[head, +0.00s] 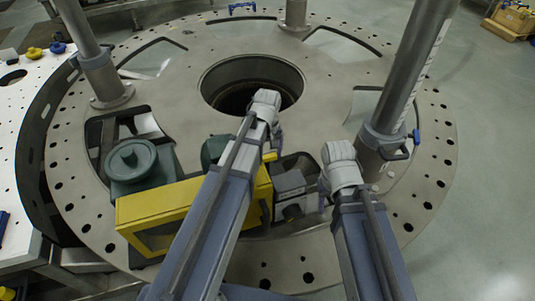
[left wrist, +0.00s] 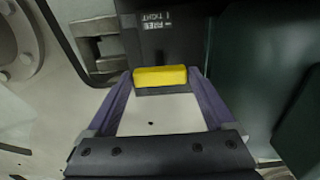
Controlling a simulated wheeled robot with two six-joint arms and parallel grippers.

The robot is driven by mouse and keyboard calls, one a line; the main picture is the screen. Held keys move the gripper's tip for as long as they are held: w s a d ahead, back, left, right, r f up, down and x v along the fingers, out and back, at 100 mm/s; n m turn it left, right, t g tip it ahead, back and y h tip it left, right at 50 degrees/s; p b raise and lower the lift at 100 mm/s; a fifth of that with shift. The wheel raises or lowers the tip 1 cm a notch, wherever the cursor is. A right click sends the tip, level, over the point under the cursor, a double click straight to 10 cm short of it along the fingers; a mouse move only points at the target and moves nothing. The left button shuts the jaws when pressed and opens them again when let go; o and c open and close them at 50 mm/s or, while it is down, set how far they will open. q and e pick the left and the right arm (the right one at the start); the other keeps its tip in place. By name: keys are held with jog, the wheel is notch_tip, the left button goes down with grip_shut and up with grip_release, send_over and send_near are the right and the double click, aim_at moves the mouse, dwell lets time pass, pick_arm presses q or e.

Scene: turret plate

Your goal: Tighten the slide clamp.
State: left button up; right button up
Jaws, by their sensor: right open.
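The slide clamp shows in the left wrist view as a dark body (left wrist: 165,45) with a label reading FREE and TIGHT. A yellow handle (left wrist: 160,76) sits on its near side. My left gripper (left wrist: 160,84) has one purple finger at each end of this handle, and the handle fills the gap between them. In the head view my left arm hides most of the clamp and the left gripper. My right gripper (head: 324,187) is open to the right of it, its fingers mostly hidden under its wrist.
A yellow frame (head: 160,207) and a green housing (head: 135,165) stand to the left on the round turret plate (head: 330,70). Grey posts (head: 98,70) rise at left and right (head: 400,75). The plate has a large central hole and several cut-outs.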

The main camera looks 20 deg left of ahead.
pick_arm(q)
jog(key=c, duration=0.9)
jog(key=shift+m, duration=0.3)
jog(key=m, duration=0.3)
jog(key=shift+m, duration=0.4)
jog(key=m, duration=0.4)
jog(key=shift+m, duration=0.3)
jog(key=m, duration=0.8)
jog(key=shift+m, duration=0.6)
